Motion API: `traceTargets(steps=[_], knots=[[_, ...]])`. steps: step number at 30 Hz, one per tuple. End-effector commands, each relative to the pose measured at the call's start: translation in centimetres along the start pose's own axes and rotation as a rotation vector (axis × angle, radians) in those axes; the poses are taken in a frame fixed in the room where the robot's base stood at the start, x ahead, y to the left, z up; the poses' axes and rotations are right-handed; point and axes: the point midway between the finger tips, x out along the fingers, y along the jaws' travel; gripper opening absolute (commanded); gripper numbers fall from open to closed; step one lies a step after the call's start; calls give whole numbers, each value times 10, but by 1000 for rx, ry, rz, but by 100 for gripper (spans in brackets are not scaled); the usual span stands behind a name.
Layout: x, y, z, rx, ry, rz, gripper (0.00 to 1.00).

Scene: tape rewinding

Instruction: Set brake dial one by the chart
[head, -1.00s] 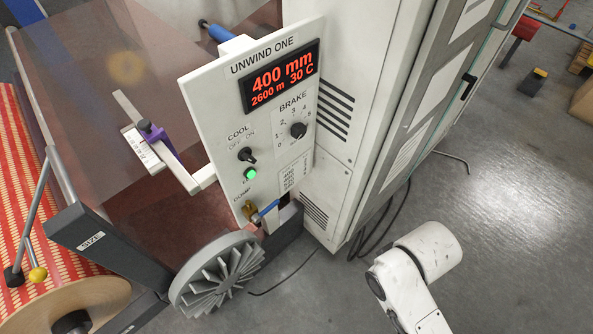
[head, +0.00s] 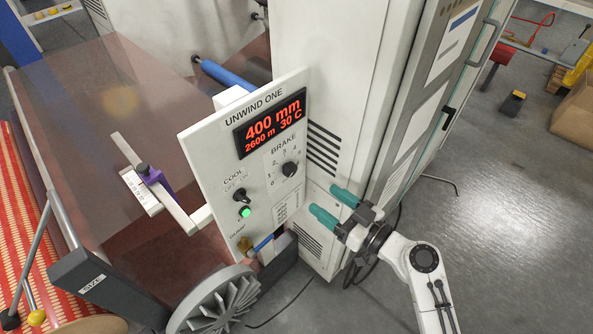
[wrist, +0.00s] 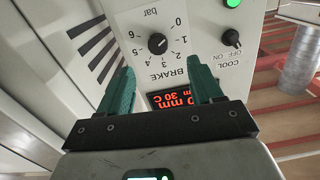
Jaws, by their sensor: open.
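The brake dial (head: 290,169) is a black knob on the white UNWIND ONE panel (head: 213,137), with a numbered scale around it. In the wrist view the dial (wrist: 158,43) shows upside down, with numbers 0 to 6; its pointer seems to face the low numbers, but is too small to read surely. A small printed chart (head: 288,207) sits below the dial; its text is too small to read fully. The red display (head: 270,124) reads 400 mm, 2600 m, 30 C. My gripper (head: 322,199), with green fingers, is open and empty, right of the panel, apart from the dial.
Left of the dial are the black COOL switch (head: 241,196) and a lit green button (head: 244,212). A grey finned wheel (head: 216,302) is below the panel. A vented white cabinet (head: 345,90) stands behind it. Open floor lies to the right.

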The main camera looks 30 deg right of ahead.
Motion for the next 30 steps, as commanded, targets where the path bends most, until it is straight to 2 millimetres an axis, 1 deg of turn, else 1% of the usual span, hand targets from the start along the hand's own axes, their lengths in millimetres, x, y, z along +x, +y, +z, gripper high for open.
traceTargets(steps=[1,5,8,15,18,21,25,30], knots=[[1,3,-3,-1,14,12,65],[10,5,-6,-2,24,18,65],[25,4,-8,-2,22,15,65],[69,5,-9,-2,21,14,65],[85,5,-9,-3,20,13,65],[96,5,-8,-2,20,15,65],[105,5,-7,-2,20,14,65],[109,5,-6,-2,20,15,65]])
